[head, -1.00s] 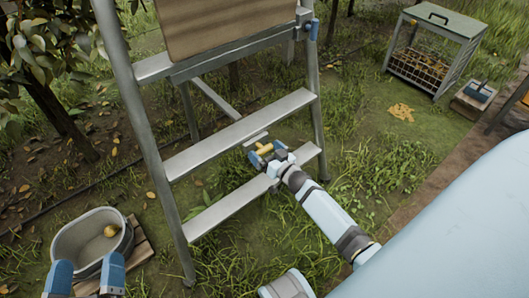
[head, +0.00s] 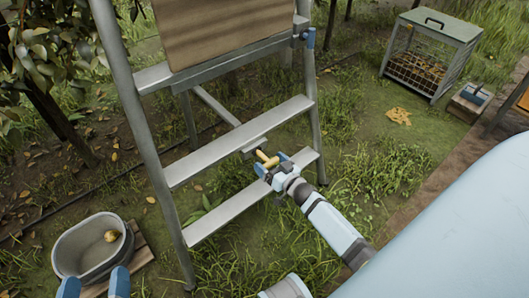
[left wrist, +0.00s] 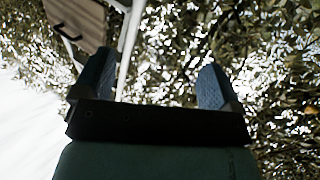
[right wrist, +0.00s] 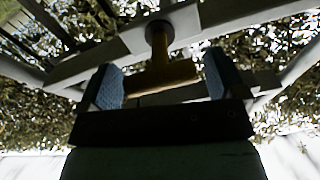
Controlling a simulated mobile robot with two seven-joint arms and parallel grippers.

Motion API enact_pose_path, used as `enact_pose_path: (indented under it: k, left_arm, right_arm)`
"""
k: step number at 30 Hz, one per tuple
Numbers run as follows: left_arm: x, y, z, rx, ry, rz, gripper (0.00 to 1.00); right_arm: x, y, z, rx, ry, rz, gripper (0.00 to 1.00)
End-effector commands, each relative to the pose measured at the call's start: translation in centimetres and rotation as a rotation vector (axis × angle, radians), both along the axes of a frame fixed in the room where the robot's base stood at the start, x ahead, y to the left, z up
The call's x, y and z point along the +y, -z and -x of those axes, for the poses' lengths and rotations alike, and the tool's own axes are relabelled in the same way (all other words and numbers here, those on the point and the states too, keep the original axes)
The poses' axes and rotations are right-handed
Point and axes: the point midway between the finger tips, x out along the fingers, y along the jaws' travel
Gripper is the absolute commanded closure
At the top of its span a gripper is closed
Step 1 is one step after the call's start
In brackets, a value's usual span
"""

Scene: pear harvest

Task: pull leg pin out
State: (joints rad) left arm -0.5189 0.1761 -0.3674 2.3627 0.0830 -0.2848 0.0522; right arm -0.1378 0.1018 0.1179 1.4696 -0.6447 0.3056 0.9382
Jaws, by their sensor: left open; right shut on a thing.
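The leg pin is a yellow T-handled pin (head: 267,160) at the end of the ladder's grey strut (head: 220,107), beside the lower steps. In the right wrist view its crossbar handle (right wrist: 162,76) lies between my fingers, and its shaft runs up to a dark collar on the grey bar. I cannot tell how much of the shaft is inside. My right gripper (head: 273,165) is shut on the handle; it also shows in the right wrist view (right wrist: 163,85). My left gripper (head: 95,284) is open and empty near the tub; its fingers show in the left wrist view (left wrist: 155,88).
The metal ladder (head: 160,170) stands on grass with a brown board at its top. A grey tub (head: 70,256) with a pear (head: 111,236) sits at lower left on a wooden pallet. A wire-sided crate (head: 430,60) and a small box (head: 470,100) stand at upper right.

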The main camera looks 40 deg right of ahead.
Motion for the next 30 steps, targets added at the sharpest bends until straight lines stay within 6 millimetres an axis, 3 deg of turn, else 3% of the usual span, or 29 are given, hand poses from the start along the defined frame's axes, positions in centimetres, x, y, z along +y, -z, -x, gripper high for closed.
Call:
enact_pose_path:
  k: [9, 10, 11, 20, 26, 30]
  left_arm:
    - [0.2, 0.3, 0.0, 0.014, -0.003, -0.011, 0.10]
    - [0.2, 0.3, 0.0, 0.014, -0.003, -0.011, 0.10]
    - [0.2, 0.3, 0.0, 0.013, -0.003, -0.010, 0.10]
    - [0.2, 0.1, 0.0, 0.012, -0.003, -0.011, 0.10]
    - [0.6, 0.3, -0.1, 0.049, -0.011, -0.042, 0.10]
    - [1.4, 2.0, 0.3, 0.118, -0.026, -0.085, 0.10]
  right_arm:
    - [-0.3, 0.1, 0.6, 0.001, 0.003, 0.004, 0.53]
    - [-0.3, 0.1, 0.6, 0.001, 0.003, 0.004, 0.06]
    - [-0.3, 0.1, 0.6, 0.001, 0.003, 0.004, 0.00]
    - [-0.2, 0.0, 0.9, 0.000, 0.002, 0.002, 0.00]
    - [-0.4, -0.1, 4.0, 0.003, 0.002, 0.002, 0.00]
    - [-0.7, -0.1, 7.3, 0.004, 0.003, 0.002, 0.00]
